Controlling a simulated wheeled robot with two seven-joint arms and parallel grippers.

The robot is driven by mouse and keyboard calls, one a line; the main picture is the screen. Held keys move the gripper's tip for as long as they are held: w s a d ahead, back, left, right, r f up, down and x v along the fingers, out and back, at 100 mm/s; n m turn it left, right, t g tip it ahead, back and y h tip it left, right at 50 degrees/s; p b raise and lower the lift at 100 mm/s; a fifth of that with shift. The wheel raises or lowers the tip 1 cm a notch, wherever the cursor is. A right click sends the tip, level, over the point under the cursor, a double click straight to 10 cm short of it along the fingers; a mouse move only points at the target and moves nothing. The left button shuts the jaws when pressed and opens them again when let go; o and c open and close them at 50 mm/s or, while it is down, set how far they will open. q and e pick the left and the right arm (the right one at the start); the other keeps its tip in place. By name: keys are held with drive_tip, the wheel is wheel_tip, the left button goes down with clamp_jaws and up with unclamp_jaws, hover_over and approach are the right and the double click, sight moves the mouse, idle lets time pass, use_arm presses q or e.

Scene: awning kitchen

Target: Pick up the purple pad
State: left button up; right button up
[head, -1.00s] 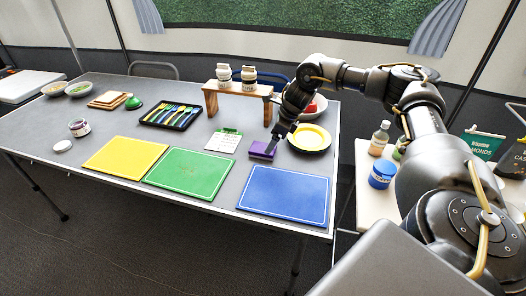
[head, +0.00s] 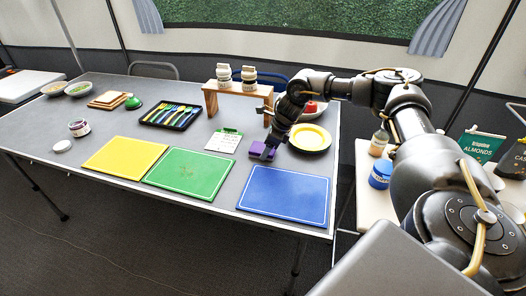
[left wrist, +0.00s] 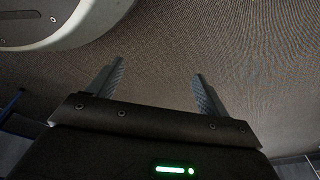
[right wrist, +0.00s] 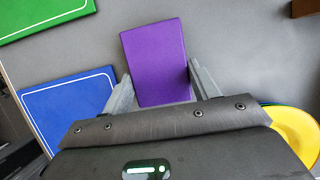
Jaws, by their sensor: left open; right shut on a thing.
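The purple pad (head: 257,150) is a small rectangular block on the grey table, behind the blue board and left of the yellow plate. In the right wrist view the purple pad (right wrist: 156,60) lies between the two fingers of my right gripper (right wrist: 160,84), which is shut on its near end. In the head view my right gripper (head: 270,147) reaches down onto the pad from the right. I cannot tell whether the pad is clear of the table. My left gripper (left wrist: 156,80) is open and empty above the dark floor; it does not show in the head view.
The blue board (head: 285,195), green board (head: 190,174) and yellow board (head: 126,158) lie along the front edge. A notepad (head: 223,140) is left of the pad, a yellow plate (head: 310,138) right. A wooden stand (head: 211,100) with jars stands behind.

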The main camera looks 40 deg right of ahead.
sight(263, 148)
drive_tip(key=shift+c, duration=0.4)
drive_tip(key=shift+r, duration=0.5)
wheel_tip(263, 148, up, 2)
drive_tip(key=shift+a+r, duration=0.1)
drive_tip(key=shift+r, duration=0.15)
drive_tip(key=s+a+r, duration=0.8)
drive_tip(key=a+r, duration=0.1)
drive_tip(key=a, duration=0.2)
drive_tip(key=shift+s+r, duration=0.2)
drive_tip(key=shift+r, duration=0.05)
